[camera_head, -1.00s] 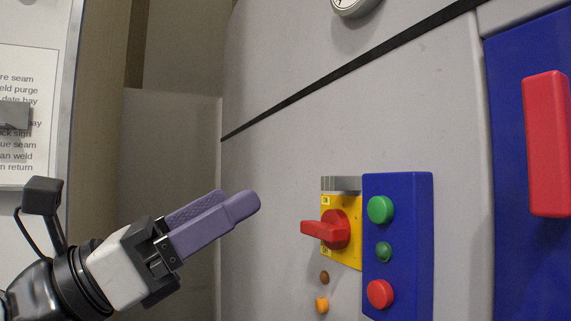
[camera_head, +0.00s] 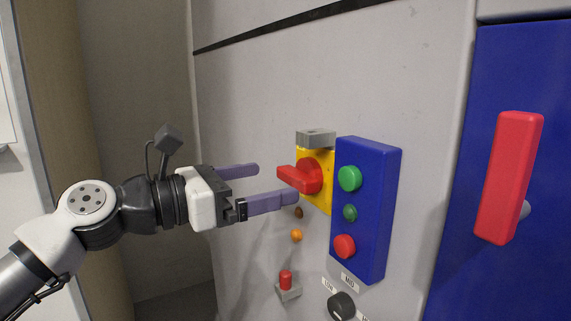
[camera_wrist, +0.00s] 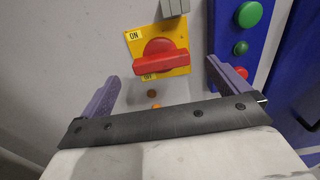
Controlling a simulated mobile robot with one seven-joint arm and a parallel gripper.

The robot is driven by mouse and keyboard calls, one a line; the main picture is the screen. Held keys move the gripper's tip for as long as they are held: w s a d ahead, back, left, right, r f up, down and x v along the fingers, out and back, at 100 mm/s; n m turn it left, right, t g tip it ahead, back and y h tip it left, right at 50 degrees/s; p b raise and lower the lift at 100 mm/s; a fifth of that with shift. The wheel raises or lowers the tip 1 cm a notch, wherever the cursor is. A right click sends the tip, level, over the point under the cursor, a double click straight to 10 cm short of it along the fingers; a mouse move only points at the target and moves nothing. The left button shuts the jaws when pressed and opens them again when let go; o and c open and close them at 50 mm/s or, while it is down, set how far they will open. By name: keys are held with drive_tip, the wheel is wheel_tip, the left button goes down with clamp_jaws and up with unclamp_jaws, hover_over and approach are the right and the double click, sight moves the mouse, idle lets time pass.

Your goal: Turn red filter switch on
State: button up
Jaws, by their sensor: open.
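The red rotary switch (camera_head: 309,177) sits on a yellow plate (camera_head: 322,196) on the grey machine front. In the wrist view the switch (camera_wrist: 160,59) has its handle lying roughly level across the plate. The plate reads ON at the upper left and OFF below the handle. My gripper (camera_head: 277,182) is open and empty, its purple fingers pointing at the switch. In the wrist view the fingers stand apart on the left and right of the handle, below it. Contact with the handle cannot be told. No label reading "filter" is legible.
A blue panel (camera_head: 377,158) with green and red buttons stands close to the right of the switch. A grey block (camera_head: 316,138) sits above it. Below are an orange button (camera_head: 296,235), a red-topped toggle (camera_head: 286,280) and a black knob (camera_head: 341,306). A red door handle (camera_head: 509,178) is farther right.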

sight(288, 177)
drive_tip(key=shift+p+x, duration=0.55)
drive_tip(key=shift+x, duration=1.8)
drive_tip(key=shift+a, duration=0.1)
drive_tip(key=c, duration=1)
